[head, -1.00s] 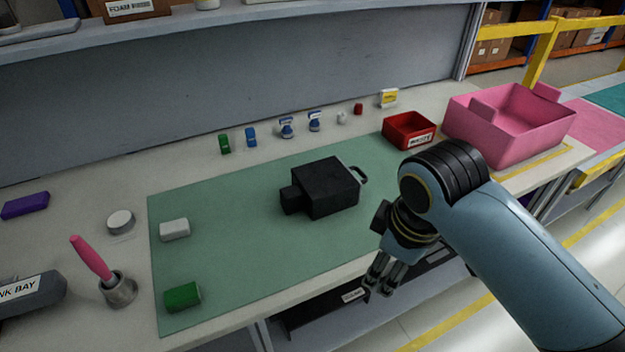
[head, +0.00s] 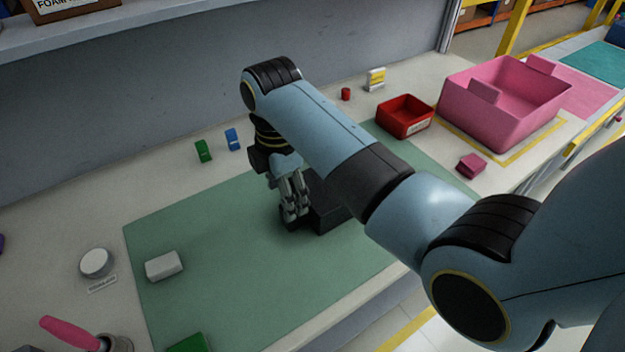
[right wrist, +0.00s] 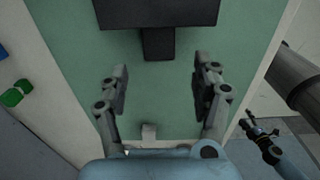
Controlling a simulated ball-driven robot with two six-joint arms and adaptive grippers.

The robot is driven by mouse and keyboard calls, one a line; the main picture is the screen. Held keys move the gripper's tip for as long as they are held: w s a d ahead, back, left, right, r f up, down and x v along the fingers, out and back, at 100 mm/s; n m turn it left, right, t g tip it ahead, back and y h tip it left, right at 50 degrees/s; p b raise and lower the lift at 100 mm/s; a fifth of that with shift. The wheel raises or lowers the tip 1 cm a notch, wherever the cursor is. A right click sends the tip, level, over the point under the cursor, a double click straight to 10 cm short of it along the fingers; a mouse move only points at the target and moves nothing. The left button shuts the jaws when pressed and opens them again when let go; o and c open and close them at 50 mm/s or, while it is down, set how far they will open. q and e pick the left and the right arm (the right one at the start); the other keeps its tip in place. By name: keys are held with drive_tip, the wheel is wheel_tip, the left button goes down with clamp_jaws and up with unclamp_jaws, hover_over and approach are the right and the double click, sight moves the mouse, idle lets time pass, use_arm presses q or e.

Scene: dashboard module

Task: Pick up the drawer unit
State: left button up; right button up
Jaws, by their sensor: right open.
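The drawer unit is a black box (head: 328,212) on the green mat, largely hidden behind my right arm in the head view. My right gripper (head: 291,218) points down at the unit's left end, close to it. In the right wrist view the unit (right wrist: 160,12) is cut off by the top edge, and its narrower block (right wrist: 158,45) sticks out toward my open, empty right gripper (right wrist: 162,72). The block lies ahead of the fingertips, between their lines; I see no contact. My left gripper (right wrist: 258,128) shows small at the right; its jaws are unclear.
A white block (head: 164,265) lies on the green mat (head: 220,290). Green (head: 203,151) and blue (head: 233,139) items stand behind it. A red bin (head: 405,117), a pink tote (head: 505,100) and a small pink block (head: 471,165) are at the right. The mat's left part is mostly clear.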

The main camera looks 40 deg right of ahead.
drive_tip(key=shift+f, duration=0.7)
drive_tip(key=shift+w+f, duration=0.2)
drive_tip(key=shift+f, duration=0.15)
drive_tip(key=f, duration=0.4)
drive_tip(key=shift+s+f, duration=0.2)
drive_tip(key=shift+f, duration=0.35)
drive_tip(key=shift+c, duration=1.4)
drive_tip(key=c, duration=0.5)
clamp_jaws()
use_arm(q)
drive_tip(key=shift+w+r, duration=0.1)
drive_tip(key=shift+w, duration=0.05)
